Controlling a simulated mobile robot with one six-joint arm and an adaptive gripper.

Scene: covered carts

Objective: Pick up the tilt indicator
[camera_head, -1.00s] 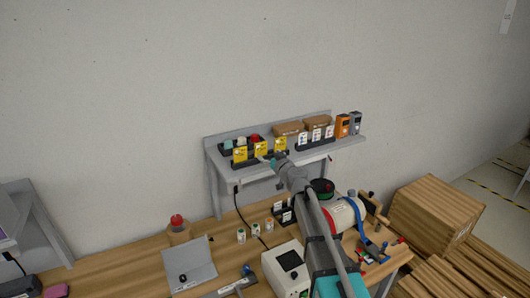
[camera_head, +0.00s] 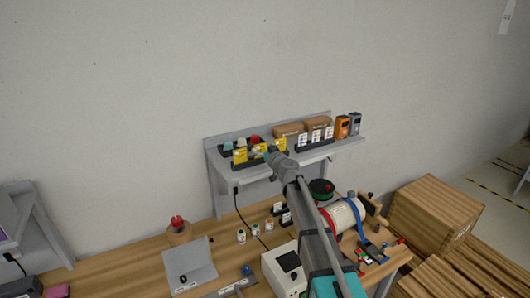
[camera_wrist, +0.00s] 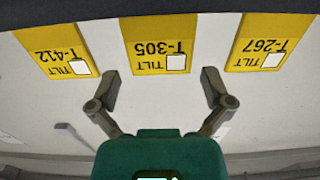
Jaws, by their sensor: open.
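Three yellow tilt indicators stand in a row on the raised shelf. In the wrist view they appear upside down: T-412 (camera_wrist: 55,50), T-305 (camera_wrist: 160,45) and T-267 (camera_wrist: 270,42), each with a small white square. In the head view the left one (camera_head: 240,156) shows clearly, and the arm's end partly covers the middle one. My gripper (camera_wrist: 158,85) is open and empty. Its fingers point toward T-305, one on each side of its lower-edge line in the picture, with the white square between them. I cannot tell the remaining distance.
The grey shelf (camera_head: 225,178) also bears brown boxes (camera_head: 289,129), white-labelled items (camera_head: 316,136) and orange and grey devices (camera_head: 342,127). Below, the wooden bench holds a white device (camera_head: 283,268), a white roll (camera_head: 342,216) and small jars (camera_head: 241,236). Wall space above the shelf is free.

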